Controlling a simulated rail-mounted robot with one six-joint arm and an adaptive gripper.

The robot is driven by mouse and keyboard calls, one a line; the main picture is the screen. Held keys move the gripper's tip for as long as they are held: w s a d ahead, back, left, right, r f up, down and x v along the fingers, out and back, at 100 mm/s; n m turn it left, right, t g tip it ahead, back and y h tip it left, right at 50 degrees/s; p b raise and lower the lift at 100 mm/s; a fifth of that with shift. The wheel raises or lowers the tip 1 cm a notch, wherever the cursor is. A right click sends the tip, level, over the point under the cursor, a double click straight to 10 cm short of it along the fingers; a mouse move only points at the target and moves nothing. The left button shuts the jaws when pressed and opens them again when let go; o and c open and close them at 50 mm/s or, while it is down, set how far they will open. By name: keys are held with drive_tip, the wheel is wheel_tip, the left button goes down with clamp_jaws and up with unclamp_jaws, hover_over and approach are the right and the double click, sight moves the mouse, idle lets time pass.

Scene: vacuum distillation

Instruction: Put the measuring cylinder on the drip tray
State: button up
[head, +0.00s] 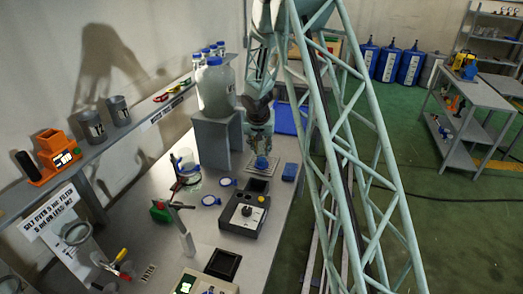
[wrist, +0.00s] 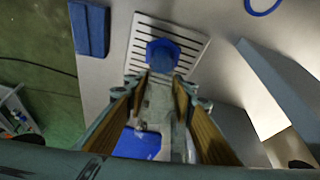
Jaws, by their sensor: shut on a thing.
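The measuring cylinder shows its blue hexagonal part (head: 261,162) just under my gripper (head: 260,146) in the head view. In the wrist view, the blue part (wrist: 162,55) lies just beyond the fingertips of my gripper (wrist: 160,85). The fingers are shut on the cylinder, whose clear body is hard to make out between them. The drip tray (wrist: 195,40) is a pale slatted plate directly behind the blue part in the wrist view; its edge also shows in the head view (head: 274,170). I cannot tell whether the cylinder touches the tray.
A blue block (head: 290,172) lies right of the tray; it also shows in the wrist view (wrist: 89,29). A black control box (head: 243,213) stands in front of the tray. A grey stand (head: 215,140) rises behind it. A glass vessel (head: 186,165) stands left.

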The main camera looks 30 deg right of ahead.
drive_tip(key=o, duration=1.3)
drive_tip(key=shift+c, duration=0.2)
drive_tip(key=shift+p, duration=0.45)
drive_tip(key=shift+r, duration=0.1)
drive_tip(key=v, duration=1.3)
drive_tip(key=shift+a+r, duration=0.25)
drive_tip(key=shift+a, duration=0.05)
